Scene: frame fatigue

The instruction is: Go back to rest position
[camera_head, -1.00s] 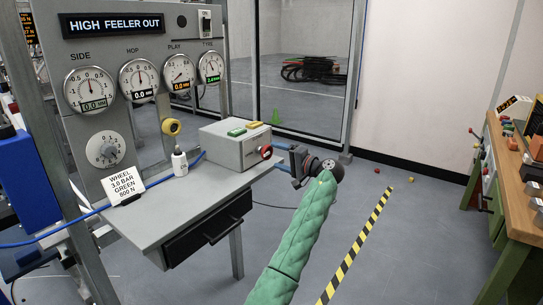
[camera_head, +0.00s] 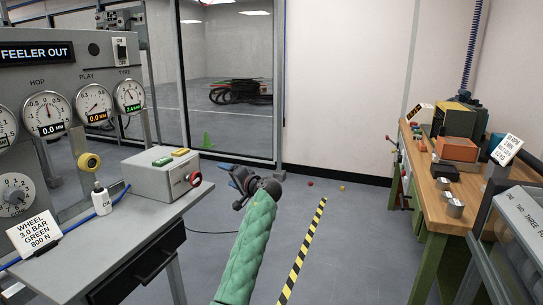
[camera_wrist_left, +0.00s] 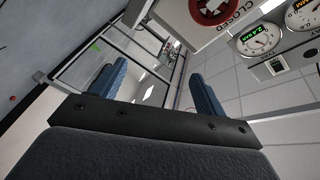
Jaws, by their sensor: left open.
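My left arm in its green quilted sleeve rises from the bottom of the head view. My left gripper (camera_head: 238,180) is at its end, to the right of the grey control box. In the left wrist view, its two blue fingers (camera_wrist_left: 155,90) stand wide apart with nothing between them. In the head view the gripper is small and appears clear of the box. My right gripper is in neither view.
At left stand a gauge panel (camera_head: 75,60) and grey bench with a control box (camera_head: 163,180), white bottle (camera_head: 102,200) and sign (camera_head: 33,234). A wooden workbench (camera_head: 440,205) is at right. Striped tape (camera_head: 300,255) crosses open floor between them.

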